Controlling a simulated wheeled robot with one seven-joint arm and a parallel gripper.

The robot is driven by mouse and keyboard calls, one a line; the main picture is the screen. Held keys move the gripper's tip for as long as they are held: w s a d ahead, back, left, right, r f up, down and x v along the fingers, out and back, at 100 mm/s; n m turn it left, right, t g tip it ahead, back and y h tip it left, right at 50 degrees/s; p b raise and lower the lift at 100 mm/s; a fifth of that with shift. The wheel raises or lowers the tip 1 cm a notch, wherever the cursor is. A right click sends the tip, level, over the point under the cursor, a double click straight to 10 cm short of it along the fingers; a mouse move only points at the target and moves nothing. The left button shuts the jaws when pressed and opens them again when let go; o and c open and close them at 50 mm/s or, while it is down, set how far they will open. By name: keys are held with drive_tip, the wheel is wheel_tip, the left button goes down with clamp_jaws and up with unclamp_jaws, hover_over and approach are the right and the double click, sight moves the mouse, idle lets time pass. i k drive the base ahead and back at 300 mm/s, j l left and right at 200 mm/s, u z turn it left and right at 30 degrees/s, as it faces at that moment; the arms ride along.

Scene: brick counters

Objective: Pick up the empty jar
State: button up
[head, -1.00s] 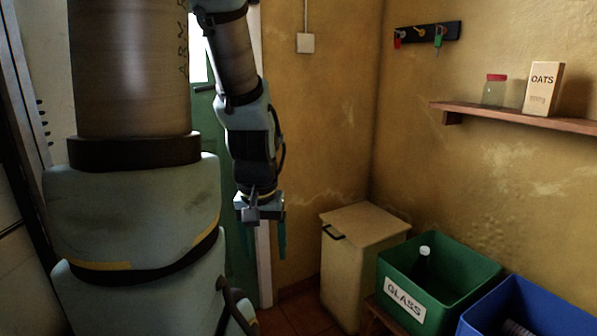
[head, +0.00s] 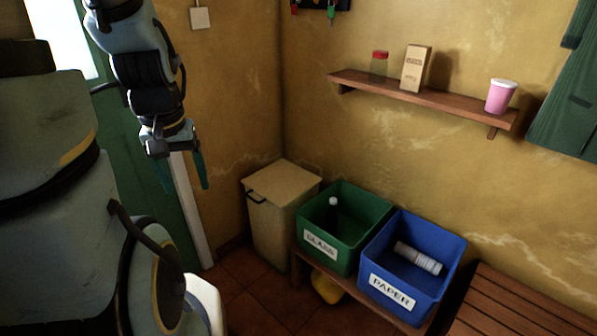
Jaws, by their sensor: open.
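A clear jar with a red lid (head: 378,67) stands at the left end of the wooden wall shelf (head: 440,102), left of the oats box. It looks see-through and empty. My gripper (head: 186,172) hangs fingers down at the left, in front of the green door. Its two green fingers are apart with nothing between them. It is well left of the jar and lower than the shelf.
An oats box (head: 415,68) and a pink cup (head: 501,95) share the shelf. Below stand a cream bin (head: 280,212), a green glass crate (head: 371,216) holding a white-capped bottle, and a blue paper crate (head: 452,250) holding a roll. A slatted bench (head: 520,305) is at lower right.

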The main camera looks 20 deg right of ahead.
sight(379, 63)
drive_tip(key=z, duration=0.95)
